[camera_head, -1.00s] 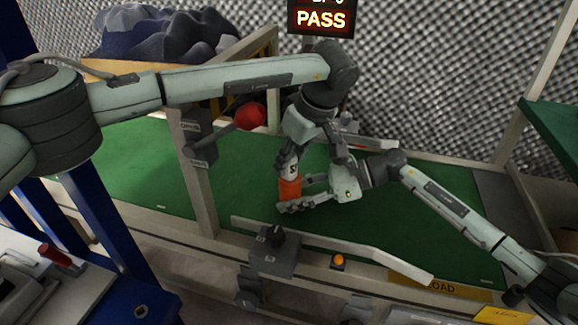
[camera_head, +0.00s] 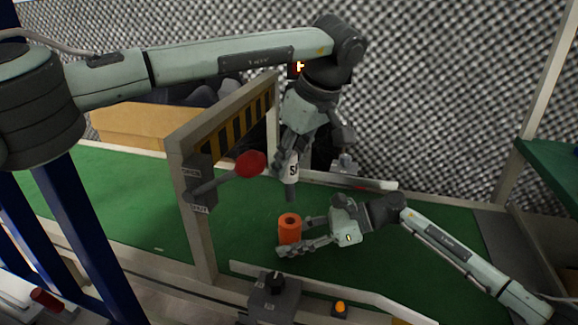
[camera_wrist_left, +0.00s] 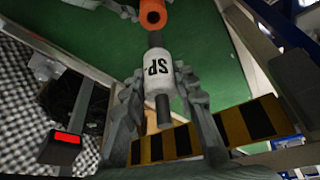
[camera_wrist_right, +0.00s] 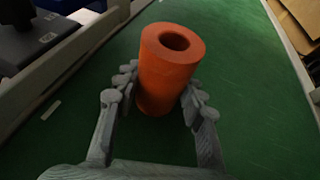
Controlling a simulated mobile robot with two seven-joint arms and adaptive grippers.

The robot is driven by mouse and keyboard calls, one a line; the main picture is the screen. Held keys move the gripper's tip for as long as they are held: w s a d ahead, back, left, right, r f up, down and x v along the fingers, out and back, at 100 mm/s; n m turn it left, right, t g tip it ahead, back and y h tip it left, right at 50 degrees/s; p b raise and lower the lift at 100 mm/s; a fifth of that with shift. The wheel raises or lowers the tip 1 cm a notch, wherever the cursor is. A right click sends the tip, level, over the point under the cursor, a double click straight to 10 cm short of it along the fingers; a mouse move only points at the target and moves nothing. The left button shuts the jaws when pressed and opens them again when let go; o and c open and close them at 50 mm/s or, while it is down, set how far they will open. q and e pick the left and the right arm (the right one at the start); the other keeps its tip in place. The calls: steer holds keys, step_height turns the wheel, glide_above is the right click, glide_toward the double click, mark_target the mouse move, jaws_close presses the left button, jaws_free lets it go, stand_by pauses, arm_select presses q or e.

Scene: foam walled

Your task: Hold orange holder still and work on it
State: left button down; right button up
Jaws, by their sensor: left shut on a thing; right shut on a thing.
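The orange holder (camera_head: 289,230) is an upright hollow cylinder with an open round hole in its top. My right gripper (camera_head: 293,241) is shut on it from the right, low above the green belt; the right wrist view shows the holder (camera_wrist_right: 168,75) between both fingers. My left gripper (camera_head: 290,162) is shut on a white cylinder (camera_head: 291,172) with dark rod ends and black lettering starting "SP". The lower rod end hangs just above the holder, with a small gap in the head view. The left wrist view shows the white cylinder (camera_wrist_left: 157,75) between the fingers and the holder (camera_wrist_left: 153,14) beyond.
The green belt (camera_head: 120,200) has free room left of the holder. A striped gate frame (camera_head: 225,120) with a red paddle (camera_head: 250,164) stands left of my left gripper. Rails edge the belt. A control box with a knob (camera_head: 274,283) and an orange button (camera_head: 340,306) are in front.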

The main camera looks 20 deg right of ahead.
steer(key=o, duration=1.3)
